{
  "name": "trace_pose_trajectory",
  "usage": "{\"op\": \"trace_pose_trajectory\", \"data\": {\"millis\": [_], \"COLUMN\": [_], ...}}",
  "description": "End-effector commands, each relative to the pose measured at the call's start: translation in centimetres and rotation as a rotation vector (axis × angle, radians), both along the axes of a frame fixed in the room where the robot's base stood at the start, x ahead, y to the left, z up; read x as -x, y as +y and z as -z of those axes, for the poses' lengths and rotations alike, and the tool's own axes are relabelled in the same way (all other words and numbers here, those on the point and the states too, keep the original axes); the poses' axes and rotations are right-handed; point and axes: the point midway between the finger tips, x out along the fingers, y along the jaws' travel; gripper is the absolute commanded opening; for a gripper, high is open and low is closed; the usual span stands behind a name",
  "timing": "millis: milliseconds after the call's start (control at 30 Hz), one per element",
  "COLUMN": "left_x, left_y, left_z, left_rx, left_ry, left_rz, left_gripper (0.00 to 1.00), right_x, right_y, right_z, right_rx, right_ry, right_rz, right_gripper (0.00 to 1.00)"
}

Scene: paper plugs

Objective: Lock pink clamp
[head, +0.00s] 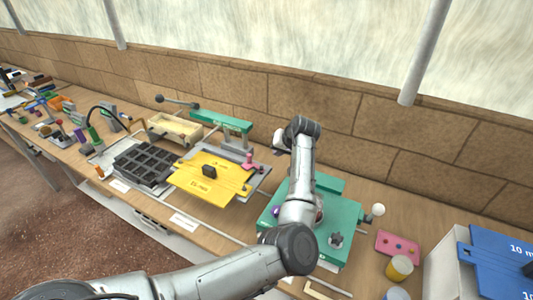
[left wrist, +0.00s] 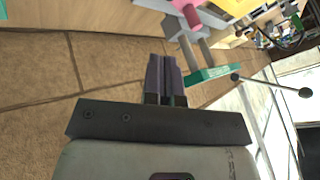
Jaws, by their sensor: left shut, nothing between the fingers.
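The pink clamp (head: 248,160) stands at the right end of the grey fixture beside the yellow plate. In the left wrist view the pink clamp (left wrist: 185,14) shows near the top edge, partly cut off, just beyond my fingertips. My left gripper (head: 279,150) is right of the clamp in the head view, with its fingers hard to make out there. In the left wrist view my left gripper (left wrist: 164,62) has its dark fingers together with nothing between them, apart from the clamp. My right gripper is not in view.
The yellow plate (head: 216,183) with a black knob lies on the fixture. A green bar (head: 222,121) stands behind it, and a dark gridded tray (head: 146,164) is to its left. A green machine base (head: 345,215) lies below my arm. The brick wall (head: 340,110) is close behind.

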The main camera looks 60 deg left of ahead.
Motion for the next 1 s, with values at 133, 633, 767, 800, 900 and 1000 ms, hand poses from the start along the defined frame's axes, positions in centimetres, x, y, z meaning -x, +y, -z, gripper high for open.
{"op": "trace_pose_trajectory", "data": {"millis": [133,633,767,800,900,1000], "left_x": [0.3,2.2,3.0,3.2,3.5,3.6], "left_y": [1.6,6.7,7.5,7.6,7.9,8.0], "left_z": [2.2,7.1,7.1,7.1,7.1,7.1], "left_rx": [0.002,0.002,0.003,0.003,0.002,0.003], "left_ry": [0.000,-0.004,-0.003,-0.003,-0.003,-0.002], "left_rz": [-0.003,-0.005,-0.003,-0.003,-0.003,-0.002], "left_gripper": [0.00,0.00,0.00,0.00,0.00,0.00], "right_x": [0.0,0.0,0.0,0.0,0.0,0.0], "right_y": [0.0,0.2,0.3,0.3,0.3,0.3], "right_z": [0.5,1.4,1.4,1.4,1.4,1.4], "right_rx": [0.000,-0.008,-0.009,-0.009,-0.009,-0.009], "right_ry": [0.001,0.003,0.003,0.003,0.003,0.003], "right_rz": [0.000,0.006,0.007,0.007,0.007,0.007], "right_gripper": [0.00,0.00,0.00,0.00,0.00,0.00]}}
